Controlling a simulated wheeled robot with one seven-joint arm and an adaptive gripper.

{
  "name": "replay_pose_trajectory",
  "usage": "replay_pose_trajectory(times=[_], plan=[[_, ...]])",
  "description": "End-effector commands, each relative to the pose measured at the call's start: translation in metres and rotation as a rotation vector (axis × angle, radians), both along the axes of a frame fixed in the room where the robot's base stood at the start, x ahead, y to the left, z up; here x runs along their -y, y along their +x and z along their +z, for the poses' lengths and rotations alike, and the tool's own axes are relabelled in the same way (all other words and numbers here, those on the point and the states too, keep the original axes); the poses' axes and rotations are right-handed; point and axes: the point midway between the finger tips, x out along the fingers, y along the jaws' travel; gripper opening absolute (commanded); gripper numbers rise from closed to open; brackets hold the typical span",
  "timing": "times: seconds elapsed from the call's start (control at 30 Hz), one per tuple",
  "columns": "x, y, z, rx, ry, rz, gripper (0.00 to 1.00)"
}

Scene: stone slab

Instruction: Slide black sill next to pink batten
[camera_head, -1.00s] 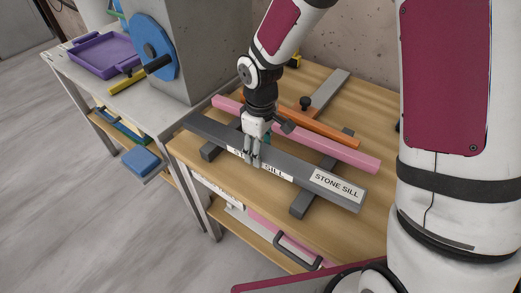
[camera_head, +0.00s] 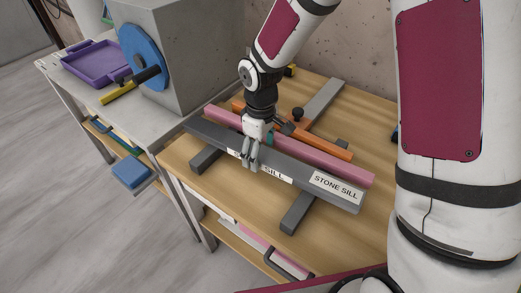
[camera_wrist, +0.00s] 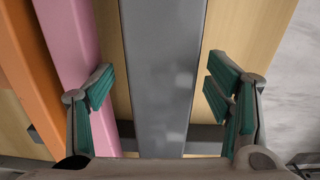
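The black sill (camera_head: 218,136) is a long dark grey bar with white "STONE SILL" labels. It lies across dark supports on a wooden bench. The pink batten (camera_head: 333,163) lies behind it, nearly parallel, with only a narrow gap in the head view. In the wrist view a strip of wood shows between the sill (camera_wrist: 163,75) and the batten (camera_wrist: 68,40). My gripper (camera_head: 250,163) is over the sill's middle. In the wrist view my gripper (camera_wrist: 160,90) is open, its green-padded fingers either side of the sill; contact is unclear.
An orange bar (camera_head: 325,145) lies behind the batten. Two dark supports (camera_head: 297,214) jut out in front of the sill. A grey machine with a blue disc (camera_head: 137,50) and a purple tray (camera_head: 95,64) are left.

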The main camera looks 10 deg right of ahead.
Motion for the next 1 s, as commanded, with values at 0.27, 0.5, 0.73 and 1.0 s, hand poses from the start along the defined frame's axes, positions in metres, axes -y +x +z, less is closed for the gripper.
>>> replay_pose_trajectory(times=[0.27,0.5,0.73,1.0], plan=[[0.000,0.000,0.003,0.001,0.001,0.000,0.73],[0.000,0.001,0.039,0.006,0.001,-0.002,0.73],[0.000,0.001,0.085,0.004,0.000,-0.002,0.73],[0.000,0.000,0.116,0.000,0.000,-0.001,0.73]])
